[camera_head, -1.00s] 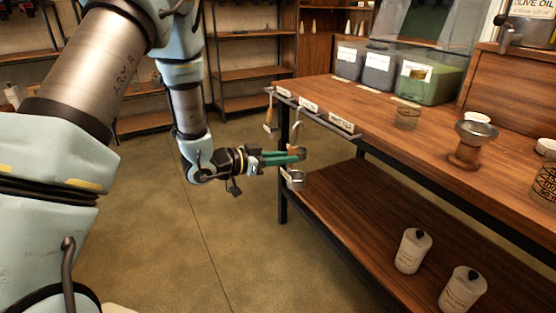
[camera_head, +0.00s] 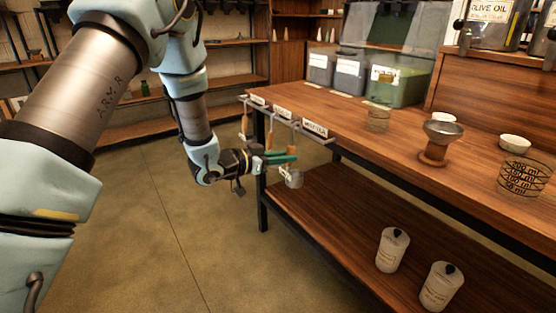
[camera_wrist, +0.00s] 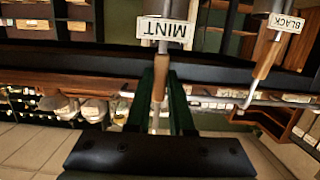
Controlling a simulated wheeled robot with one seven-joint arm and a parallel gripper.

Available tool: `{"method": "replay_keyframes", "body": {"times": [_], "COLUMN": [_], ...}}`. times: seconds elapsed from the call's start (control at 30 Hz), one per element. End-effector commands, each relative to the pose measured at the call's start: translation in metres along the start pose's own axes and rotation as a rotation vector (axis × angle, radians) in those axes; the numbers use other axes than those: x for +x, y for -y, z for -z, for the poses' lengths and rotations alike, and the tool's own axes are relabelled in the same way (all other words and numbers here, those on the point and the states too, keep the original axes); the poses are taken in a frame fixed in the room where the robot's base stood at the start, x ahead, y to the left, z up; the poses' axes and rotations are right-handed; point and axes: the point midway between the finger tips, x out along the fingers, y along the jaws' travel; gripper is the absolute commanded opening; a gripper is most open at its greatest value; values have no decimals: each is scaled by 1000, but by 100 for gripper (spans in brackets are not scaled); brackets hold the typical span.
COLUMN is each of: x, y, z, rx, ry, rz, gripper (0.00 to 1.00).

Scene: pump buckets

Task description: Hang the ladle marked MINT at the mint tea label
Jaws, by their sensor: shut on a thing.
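My gripper (camera_head: 290,158) is shut on the wooden handle of the MINT ladle, below the rail at the counter's edge. In the wrist view the handle (camera_wrist: 161,75) lies between the fingers, and the tag MINT (camera_wrist: 163,28) shows upside down. The ladle's metal cup (camera_head: 293,179) hangs below my gripper. Its hook end is close to the rail (camera_head: 300,124); I cannot tell whether they touch. The rail carries three labels, the nearest (camera_head: 315,129) right of my gripper; their text is too small to read surely. The BLACK ladle (camera_wrist: 268,55) is beside the held one.
Wooden-handled ladles (camera_head: 244,126) hang from the rail left of my gripper. The counter (camera_head: 395,145) holds bins, a funnel on a stand (camera_head: 438,140) and glass measures. Two white bottles (camera_head: 392,250) stand on the lower shelf. The floor left of the counter is clear.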

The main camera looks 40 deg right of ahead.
Motion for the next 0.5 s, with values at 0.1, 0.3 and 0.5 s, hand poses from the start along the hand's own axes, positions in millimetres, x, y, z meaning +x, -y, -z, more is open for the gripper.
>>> {"method": "replay_keyframes", "body": {"times": [0.1,0.3,0.5], "x": [9,24,39], "y": [0,0,0], "z": [2,5,8], "rx": [0,1,1], "ry": [-1,-1,-2], "rz": [-1,-1,-2], "gripper": [0,0,0]}}
